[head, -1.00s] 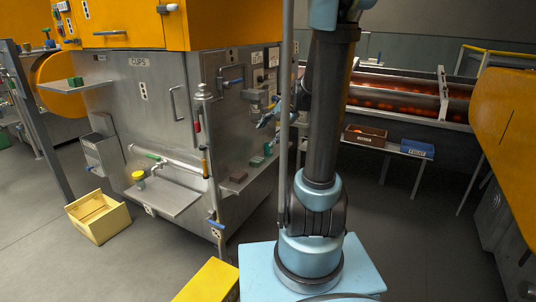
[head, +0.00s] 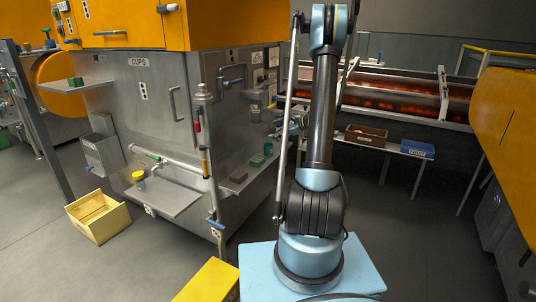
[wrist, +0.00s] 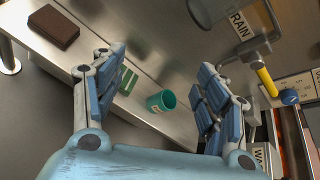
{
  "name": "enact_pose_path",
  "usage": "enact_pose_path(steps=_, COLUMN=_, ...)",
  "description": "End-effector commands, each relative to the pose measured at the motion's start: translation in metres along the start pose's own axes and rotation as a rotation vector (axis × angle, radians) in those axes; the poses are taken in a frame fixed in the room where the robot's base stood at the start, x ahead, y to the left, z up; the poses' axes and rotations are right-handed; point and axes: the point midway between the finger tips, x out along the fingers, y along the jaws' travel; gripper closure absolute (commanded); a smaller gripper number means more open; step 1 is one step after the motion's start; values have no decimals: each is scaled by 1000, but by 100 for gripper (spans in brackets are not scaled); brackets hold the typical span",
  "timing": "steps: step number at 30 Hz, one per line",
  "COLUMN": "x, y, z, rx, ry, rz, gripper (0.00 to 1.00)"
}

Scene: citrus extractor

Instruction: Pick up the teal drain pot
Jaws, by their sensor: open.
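The teal drain pot (wrist: 161,101) is a small open cup standing on a steel shelf. In the wrist view it lies between and beyond my fingers, with its opening visible. My gripper (wrist: 162,68) is open and empty, apart from the pot. In the head view the pot (head: 268,148) stands on the shelf at the machine's right side. My gripper (head: 294,125) shows there just above and right of it, partly hidden by my arm.
A green block (wrist: 127,81) lies beside the pot, and a dark brown block (wrist: 53,27) lies farther left on the shelf. A "DRAIN"-like label, partly cut off, is above.

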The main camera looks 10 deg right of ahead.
Motion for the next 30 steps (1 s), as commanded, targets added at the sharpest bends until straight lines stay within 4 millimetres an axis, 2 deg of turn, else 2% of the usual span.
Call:
enact_pose_path(steps=1, x=5, y=-4, z=-14, rx=34, ry=-15, rz=-18, gripper=33)
enact_pose_path(steps=9, x=23, y=-19, z=-78, rx=241, ry=-117, rz=-110, gripper=33)
enact_pose_path(steps=18, x=35, y=-17, z=-151, rx=459, ry=-243, rz=-195, gripper=33)
enact_pose_path(steps=24, x=38, y=-10, z=-185, rx=562, ry=-311, rz=-230, gripper=33)
enact_pose_path(steps=30, x=40, y=-6, z=-197, rx=604, ry=-340, rz=-242, gripper=33)
